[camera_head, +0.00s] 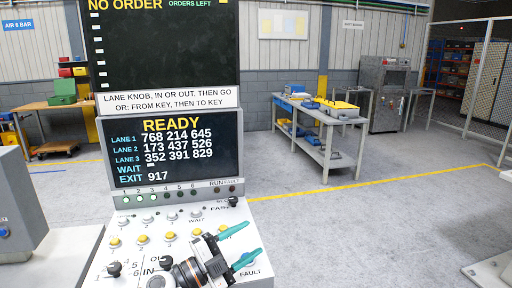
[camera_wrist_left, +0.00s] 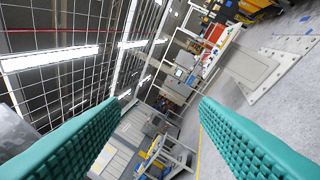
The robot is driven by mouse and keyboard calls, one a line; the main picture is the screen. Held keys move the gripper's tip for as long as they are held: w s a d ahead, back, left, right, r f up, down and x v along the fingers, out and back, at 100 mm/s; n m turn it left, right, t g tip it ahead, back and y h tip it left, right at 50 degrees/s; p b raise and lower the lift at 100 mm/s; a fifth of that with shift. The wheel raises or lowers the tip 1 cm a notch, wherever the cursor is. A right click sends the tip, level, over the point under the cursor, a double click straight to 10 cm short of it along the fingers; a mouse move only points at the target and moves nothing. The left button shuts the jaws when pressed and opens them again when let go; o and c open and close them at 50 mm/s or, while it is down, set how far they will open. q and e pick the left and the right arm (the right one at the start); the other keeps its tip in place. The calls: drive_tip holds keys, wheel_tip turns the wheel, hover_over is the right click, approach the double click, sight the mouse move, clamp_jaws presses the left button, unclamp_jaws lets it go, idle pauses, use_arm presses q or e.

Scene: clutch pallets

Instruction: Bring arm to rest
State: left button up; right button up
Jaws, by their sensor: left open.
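My left gripper (camera_head: 254,239) shows low in the head view, over the right part of the sloped control panel (camera_head: 130,262). Its two teal fingers are spread apart and point to the right, with nothing between them. In the left wrist view the same fingers (camera_wrist_left: 155,105) stand wide apart and empty, with only the distant room between them. Whether the gripper touches the panel cannot be told. It hides some of the panel's buttons and lettering. My right gripper is in neither view.
The screen (camera_head: 170,150) above the panel reads READY; the upper board (camera_head: 160,45) reads NO ORDER. A workbench (camera_head: 320,125) stands behind to the right, a wooden table (camera_head: 40,104) to the left. A grey cabinet (camera_head: 20,210) is at the left edge.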

use_arm(q)
drive_tip(key=s+a+f+n+t+y, duration=0.2)
drive_tip(key=s+a+f+n+y, duration=0.2)
drive_tip(key=a+f+n+y, duration=0.45)
drive_tip(key=s+a+f+n+t+y, duration=0.1)
drive_tip(key=s+a+f+n+y, duration=0.5)
drive_tip(key=n+y, duration=0.45)
drive_tip(key=s+a+f+n+g+h, duration=0.15)
drive_tip(key=s+f+g, duration=0.35)
drive_tip(key=s, duration=0.6)
drive_tip(key=s+a+f+n+g, duration=0.1)
drive_tip(key=s+a+f+g, duration=0.1)
drive_tip(key=s+f+g, duration=0.65)
drive_tip(key=s+f+t, duration=0.1)
drive_tip(key=s+f, duration=0.1)
drive_tip(key=f, duration=1)
drive_tip(key=s+f+t, duration=0.1)
drive_tip(key=s+f, duration=0.1)
drive_tip(key=f, duration=1)
drive_tip(key=s+a+f+g, duration=0.1)
drive_tip(key=s+a+f, duration=0.1)
drive_tip(key=s+f, duration=1.3)
drive_tip(key=shift+s+a+f, duration=0.2)
drive_tip(key=shift+s+a, duration=0.2)
drive_tip(key=shift+s, duration=0.1)
